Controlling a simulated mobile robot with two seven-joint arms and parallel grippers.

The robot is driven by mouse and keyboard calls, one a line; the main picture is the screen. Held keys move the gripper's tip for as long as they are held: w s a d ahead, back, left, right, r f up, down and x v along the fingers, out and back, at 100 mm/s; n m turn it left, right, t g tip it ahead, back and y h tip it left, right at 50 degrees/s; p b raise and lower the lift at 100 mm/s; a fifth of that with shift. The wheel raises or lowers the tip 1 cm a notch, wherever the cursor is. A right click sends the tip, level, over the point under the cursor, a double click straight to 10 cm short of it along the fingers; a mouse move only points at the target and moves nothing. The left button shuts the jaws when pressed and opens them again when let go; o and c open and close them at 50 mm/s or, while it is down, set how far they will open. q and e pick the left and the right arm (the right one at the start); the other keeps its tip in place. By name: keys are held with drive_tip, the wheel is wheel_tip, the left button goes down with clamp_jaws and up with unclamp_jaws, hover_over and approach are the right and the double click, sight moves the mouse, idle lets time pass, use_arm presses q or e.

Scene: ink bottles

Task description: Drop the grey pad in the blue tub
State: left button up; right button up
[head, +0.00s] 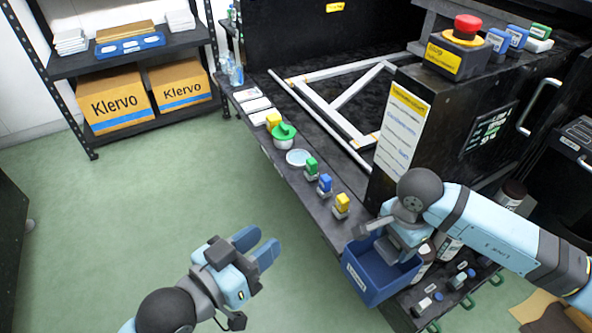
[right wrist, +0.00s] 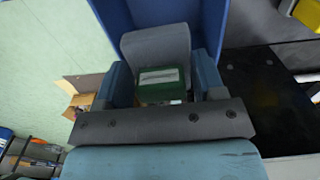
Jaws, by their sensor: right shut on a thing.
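The blue tub (head: 368,279) hangs at the front edge of the dark bench, below my right arm. My right gripper (head: 398,248) points down into its mouth, so the inside is partly hidden. In the right wrist view, my right gripper (right wrist: 160,85) is shut on the grey pad (right wrist: 155,47), which shows between the blue fingers. A green block with a pale label shows there too; I cannot tell whether it is part of the pad. The tub wall (right wrist: 160,12) is behind them. My left gripper (head: 262,243) is open and empty over the floor.
Green, blue and yellow stamps (head: 325,184) stand along the bench edge with a green-lidded jar (head: 284,137). A black machine (head: 440,125) with a red button (head: 467,27) is behind. Bottles and small blocks (head: 458,281) stand right of the tub. The green floor (head: 130,210) is clear.

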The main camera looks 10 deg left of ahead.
drive_tip(key=shift+f, duration=0.8)
drive_tip(key=shift+f+b, duration=0.45)
use_arm(q)
drive_tip(key=shift+w+a+m, duration=0.25)
drive_tip(key=shift+w+m, duration=0.1)
drive_tip(key=shift+m, duration=0.05)
use_arm(e)
drive_tip(key=o, duration=1)
